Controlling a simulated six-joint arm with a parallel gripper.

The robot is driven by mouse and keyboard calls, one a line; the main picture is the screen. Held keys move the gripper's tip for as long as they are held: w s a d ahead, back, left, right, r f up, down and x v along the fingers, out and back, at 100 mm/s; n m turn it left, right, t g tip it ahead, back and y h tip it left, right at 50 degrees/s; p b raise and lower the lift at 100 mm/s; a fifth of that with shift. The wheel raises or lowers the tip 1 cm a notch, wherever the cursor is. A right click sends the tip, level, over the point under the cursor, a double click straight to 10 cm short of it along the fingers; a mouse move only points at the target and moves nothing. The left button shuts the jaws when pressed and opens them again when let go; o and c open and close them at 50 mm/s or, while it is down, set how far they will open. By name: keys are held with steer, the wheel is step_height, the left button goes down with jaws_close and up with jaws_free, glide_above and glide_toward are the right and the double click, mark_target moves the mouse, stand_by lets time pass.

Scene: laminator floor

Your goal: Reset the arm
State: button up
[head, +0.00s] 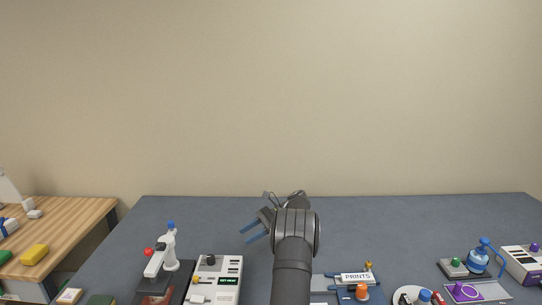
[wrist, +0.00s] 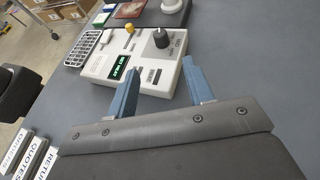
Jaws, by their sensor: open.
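My gripper (head: 256,227) is over the middle of the grey table (head: 365,220) in the head view, its blue fingers pointing left. In the wrist view my gripper (wrist: 163,88) shows two blue fingers wide apart, with nothing between them. Beyond the fingertips in that view is a white control box (wrist: 118,62) with a black knob, a yellow knob and a lit green display. The box (head: 231,264) also shows in the head view, left of my arm. I cannot tell the gripper's exact height above the table.
A white machine with a lever (head: 168,250) stands left of the box. Right of my arm are a blue rack labelled PRINTS (head: 357,278) and an orange knob (head: 362,291). A blue jug (head: 479,256) stands farther right. A wooden table (head: 75,222) is at left. The back of the grey table is clear.

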mark_target(212, 256)
steer(key=x, duration=1.6)
steer(key=shift+f, duration=0.1)
steer(key=shift+d+m+t, duration=0.3)
steer(key=shift+m+t, duration=0.4)
steer(key=shift+t, duration=0.1)
steer(key=m+t+y, duration=0.1)
steer(key=m+t, duration=0.3)
steer(key=t, duration=0.1)
steer(key=m+t, duration=0.2)
steer(key=m+t+h, duration=0.1)
steer(key=m+t, duration=0.1)
steer(key=shift+t+h, duration=0.3)
steer(key=shift+d+r+m, duration=0.25)
steer(key=shift+d+m, duration=0.05)
steer(key=shift+m, duration=0.1)
steer(key=shift+t, duration=0.3)
steer(key=shift+v, duration=2.3)
